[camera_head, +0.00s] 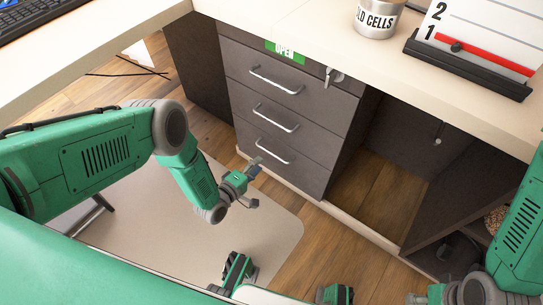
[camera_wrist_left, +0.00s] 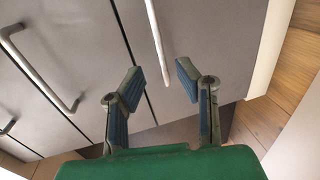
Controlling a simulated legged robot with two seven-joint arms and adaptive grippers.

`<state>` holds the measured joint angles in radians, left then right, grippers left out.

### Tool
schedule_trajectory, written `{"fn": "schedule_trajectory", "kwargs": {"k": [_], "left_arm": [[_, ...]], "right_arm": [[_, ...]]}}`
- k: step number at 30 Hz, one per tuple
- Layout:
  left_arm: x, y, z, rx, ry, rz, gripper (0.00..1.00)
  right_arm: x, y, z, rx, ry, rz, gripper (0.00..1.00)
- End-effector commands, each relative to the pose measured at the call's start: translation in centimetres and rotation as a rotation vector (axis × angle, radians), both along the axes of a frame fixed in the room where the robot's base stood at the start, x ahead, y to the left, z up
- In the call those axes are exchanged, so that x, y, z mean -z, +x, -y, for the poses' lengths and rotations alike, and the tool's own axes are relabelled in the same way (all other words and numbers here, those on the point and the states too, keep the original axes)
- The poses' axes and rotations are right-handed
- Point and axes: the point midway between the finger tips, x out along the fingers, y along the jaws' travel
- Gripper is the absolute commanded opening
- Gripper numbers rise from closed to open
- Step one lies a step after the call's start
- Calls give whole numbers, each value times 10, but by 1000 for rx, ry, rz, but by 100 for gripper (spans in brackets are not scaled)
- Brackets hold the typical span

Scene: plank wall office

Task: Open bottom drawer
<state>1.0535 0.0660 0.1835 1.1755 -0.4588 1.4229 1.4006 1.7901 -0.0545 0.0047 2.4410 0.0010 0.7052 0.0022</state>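The grey drawer unit stands under the desk with three closed drawers. The bottom drawer (camera_head: 290,173) has a silver bar handle (camera_head: 272,151). My left gripper (camera_head: 259,163) is open and empty, just in front of the bottom drawer and close to its handle. In the left wrist view, the bottom drawer's handle (camera_wrist_left: 158,40) lies ahead of the gap between the two spread fingertips (camera_wrist_left: 160,82), and they look apart from it. My right gripper (camera_head: 418,298) is partly in view at the lower right edge; its fingers are too small to read.
The middle drawer handle (camera_head: 275,118) and top drawer handle (camera_head: 276,80) are above. A key (camera_head: 333,76) sticks out at the top drawer's right. An open compartment (camera_head: 385,190) is to the right. A tin (camera_head: 378,18) stands on the desk. Floor before the drawers is clear.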

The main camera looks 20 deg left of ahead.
Motion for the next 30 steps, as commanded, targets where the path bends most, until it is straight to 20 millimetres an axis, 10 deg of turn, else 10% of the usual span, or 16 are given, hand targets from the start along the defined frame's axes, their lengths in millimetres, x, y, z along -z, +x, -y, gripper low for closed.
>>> {"fn": "schedule_trajectory", "kwargs": {"k": [12, 24, 27, 30], "left_arm": [[17, 65, 24, 0, 2, 1, 29], [16, 72, 26, 0, 2, -2, 29], [16, 72, 26, 0, 2, -2, 0], [17, 72, 26, 0, 2, -2, 0]], "right_arm": [[34, 0, 0, 0, 0, -1, 40], [35, 0, 0, 0, 0, -1, 40], [35, 0, 0, 0, 0, -1, 40], [35, 0, 0, 0, 0, -1, 40]]}}
